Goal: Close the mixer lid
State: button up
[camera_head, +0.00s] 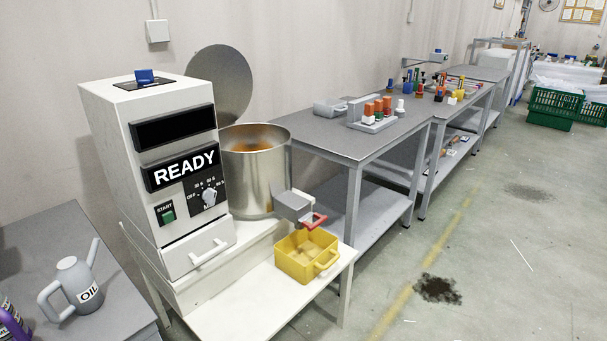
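The mixer has a white control housing (155,165) with a lit READY display, a green START button and a dial. Its steel bowl (258,180) stands to the right of the housing and is open at the top, with orange-brown contents visible inside. The round grey mixer lid (222,82) stands upright, tilted back behind the bowl against the wall side. Its lower left part is hidden by the housing. A grey outlet with a red handle (315,221) sticks out at the lower right of the bowl. My gripper is not in view.
A yellow bin (306,257) sits under the outlet on the white stand (315,283). A grey table (345,141) with parts trays is to the right. An oil can (72,287) stands at lower left.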

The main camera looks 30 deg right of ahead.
aim_at(230, 74)
jog(key=z, duration=0.5)
jog(key=i+l, duration=0.2)
jog(key=l, duration=0.15)
jog(key=i+l+u, duration=0.1)
jog(key=l, duration=0.3)
jog(key=i+l, duration=0.25)
jog(key=l, duration=0.15)
jog(key=i+l+u, duration=0.25)
jog(key=l, duration=0.45)
jog(key=i+l+u, duration=0.3)
jog(key=l, duration=0.45)
jog(key=l+u, duration=0.25)
jog(key=l, duration=0.5)
jog(key=l+u, duration=0.3)
jog(key=l, duration=0.5)
jog(key=l+u, duration=0.3)
jog(key=l, duration=0.75)
jog(key=l+u, duration=0.3)
jog(key=l, duration=0.75)
